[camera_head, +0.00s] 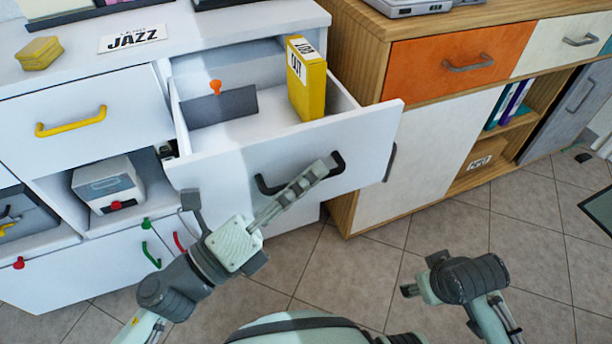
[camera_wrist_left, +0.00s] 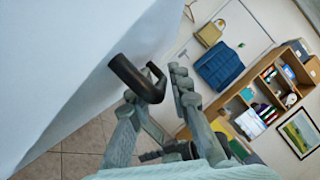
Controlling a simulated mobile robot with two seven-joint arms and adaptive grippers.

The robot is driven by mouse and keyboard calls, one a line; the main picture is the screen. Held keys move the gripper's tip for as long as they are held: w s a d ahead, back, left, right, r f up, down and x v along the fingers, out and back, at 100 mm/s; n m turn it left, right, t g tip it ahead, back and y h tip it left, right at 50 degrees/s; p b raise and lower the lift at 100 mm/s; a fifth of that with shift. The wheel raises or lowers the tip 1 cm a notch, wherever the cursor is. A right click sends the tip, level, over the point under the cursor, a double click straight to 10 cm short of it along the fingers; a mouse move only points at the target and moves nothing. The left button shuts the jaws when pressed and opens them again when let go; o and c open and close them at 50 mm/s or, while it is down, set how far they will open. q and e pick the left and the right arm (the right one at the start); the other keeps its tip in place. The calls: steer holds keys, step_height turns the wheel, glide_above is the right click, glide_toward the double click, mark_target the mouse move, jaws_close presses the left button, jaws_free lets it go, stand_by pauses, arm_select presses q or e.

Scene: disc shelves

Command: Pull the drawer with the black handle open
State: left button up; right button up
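The white drawer (camera_head: 300,150) with the black handle (camera_head: 337,164) stands pulled well out of the white cabinet, and its inside shows. My left gripper (camera_head: 318,172) is at the front of this handle and covers the middle of its bar in the head view. In the left wrist view the black handle (camera_wrist_left: 132,76) reaches toward the gap between the spread fingers of my left gripper (camera_wrist_left: 158,98). The fingers look open; whether they touch the bar is unclear. My right gripper (camera_head: 412,288) is low at the right, over the floor, away from the drawer; its fingers are hard to make out.
A yellow binder (camera_head: 306,85) and a grey divider (camera_head: 218,106) are in the drawer. A drawer with a yellow handle (camera_head: 70,122) is at left, closed. A wooden cabinet with an orange drawer (camera_head: 450,62) stands close at right. The tiled floor (camera_head: 350,270) is clear.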

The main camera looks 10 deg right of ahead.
stand_by(0.3)
arm_select(q)
steer(key=v, duration=1.2)
steer(key=shift+a, duration=0.15)
